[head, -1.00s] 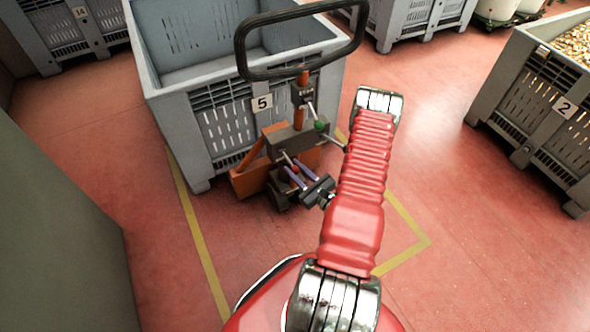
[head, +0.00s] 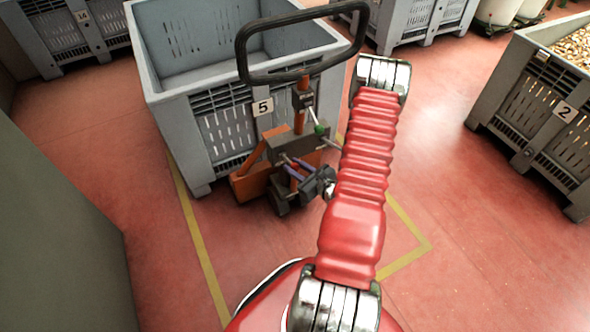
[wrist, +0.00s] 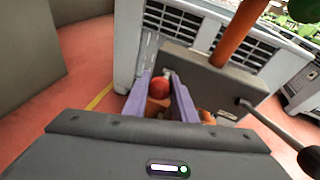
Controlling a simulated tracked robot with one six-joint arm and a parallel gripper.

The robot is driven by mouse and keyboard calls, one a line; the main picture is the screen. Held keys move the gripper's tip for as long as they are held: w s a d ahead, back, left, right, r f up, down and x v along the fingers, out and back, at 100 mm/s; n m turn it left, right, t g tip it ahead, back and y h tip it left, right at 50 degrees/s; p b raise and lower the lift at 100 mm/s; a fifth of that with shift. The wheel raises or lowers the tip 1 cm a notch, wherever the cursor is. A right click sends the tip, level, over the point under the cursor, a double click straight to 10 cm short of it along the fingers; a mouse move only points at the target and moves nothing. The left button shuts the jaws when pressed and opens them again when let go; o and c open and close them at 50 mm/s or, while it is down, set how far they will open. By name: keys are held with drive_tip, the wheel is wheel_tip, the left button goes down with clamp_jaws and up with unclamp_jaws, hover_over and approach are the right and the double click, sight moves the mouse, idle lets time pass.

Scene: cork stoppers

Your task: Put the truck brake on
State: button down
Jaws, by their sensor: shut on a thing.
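The orange and grey pallet truck (head: 300,150) stands against the front of crate 5, with its black loop handle (head: 243,55) raised. Its red knob (wrist: 160,87) sits between the purple fingers of my gripper (wrist: 161,78) in the wrist view. My gripper (head: 293,166) is shut on this red knob, low on the truck's body. The knob's lever is mostly hidden behind the fingers, and the knob is not clear in the head view. A green knob (head: 321,129) is above and to the right of my gripper, apart from it.
Crate 5 (head: 223,130) stands behind the truck. A dark rod with a black end (wrist: 309,160) lies close on the right in the wrist view. Crate 2 (head: 530,110) stands at right, a grey-green panel (head: 60,230) at left. Red floor with yellow lines (head: 197,240) is clear between.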

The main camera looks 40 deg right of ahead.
drive_tip(key=shift+w+d+r, duration=0.1)
drive_tip(key=shift+w+r, duration=0.15)
drive_tip(key=shift+r, duration=0.2)
drive_tip(key=shift+w+d+r, duration=0.1)
drive_tip(key=shift+w+r, duration=0.15)
drive_tip(key=shift+r, duration=0.2)
drive_tip(key=c, duration=1.5)
unclamp_jaws()
drive_tip(key=shift+o, duration=0.2)
drive_tip(key=shift+f, duration=0.1)
drive_tip(key=shift+s, duration=0.15)
drive_tip(key=d+v, duration=0.1)
drive_tip(key=v, duration=1.2)
drive_tip(key=shift+s+a+r, duration=0.2)
drive_tip(key=shift+a+r, duration=0.2)
drive_tip(key=shift+a, duration=0.15)
drive_tip(key=shift+g, duration=0.3)
